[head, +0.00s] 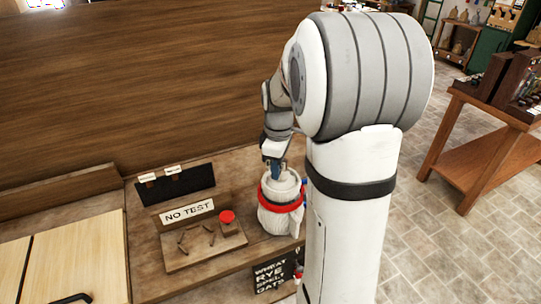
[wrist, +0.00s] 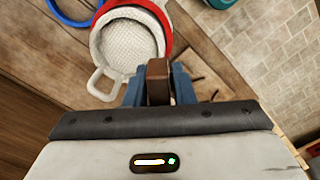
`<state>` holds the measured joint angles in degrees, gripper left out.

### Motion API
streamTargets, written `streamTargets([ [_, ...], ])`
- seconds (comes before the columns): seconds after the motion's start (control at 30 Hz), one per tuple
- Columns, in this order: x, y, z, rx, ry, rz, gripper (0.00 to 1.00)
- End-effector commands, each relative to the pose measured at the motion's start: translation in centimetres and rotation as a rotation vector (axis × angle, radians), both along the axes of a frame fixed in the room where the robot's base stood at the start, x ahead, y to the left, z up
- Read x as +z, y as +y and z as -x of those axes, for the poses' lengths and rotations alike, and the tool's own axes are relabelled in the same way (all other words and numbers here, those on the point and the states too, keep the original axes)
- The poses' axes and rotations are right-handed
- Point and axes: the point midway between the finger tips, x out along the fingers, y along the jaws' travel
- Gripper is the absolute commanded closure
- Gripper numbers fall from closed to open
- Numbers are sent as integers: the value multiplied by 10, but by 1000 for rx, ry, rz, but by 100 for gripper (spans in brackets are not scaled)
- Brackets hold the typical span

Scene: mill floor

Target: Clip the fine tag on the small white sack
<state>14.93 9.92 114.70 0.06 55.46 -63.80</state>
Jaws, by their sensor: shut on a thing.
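The small white sack (head: 276,219) stands upright on the bench, with a red band around it. In the wrist view the sack (wrist: 130,48) shows from above, with its pale round top, the red band and a white loop at its lower left. My gripper (head: 272,166) is at the sack's top. In the wrist view my gripper (wrist: 158,88) is shut on a small brown piece (wrist: 158,77), held upright between blue fingers beside the sack's rim. I cannot read any mark on it, nor tell whether it touches the sack.
Left of the sack is a wooden board (head: 190,257) with small dark pieces and a red knob (head: 227,216). Behind it are a "NO TEST" sign (head: 187,212) and a black rack (head: 175,185) with white labels. A blue ring (wrist: 72,14) lies near the sack.

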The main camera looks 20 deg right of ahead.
Motion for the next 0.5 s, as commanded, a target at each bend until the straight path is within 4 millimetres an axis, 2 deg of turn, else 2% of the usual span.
streamTargets([
  [0.5,-21,2,-1,5,1,0,99],
])
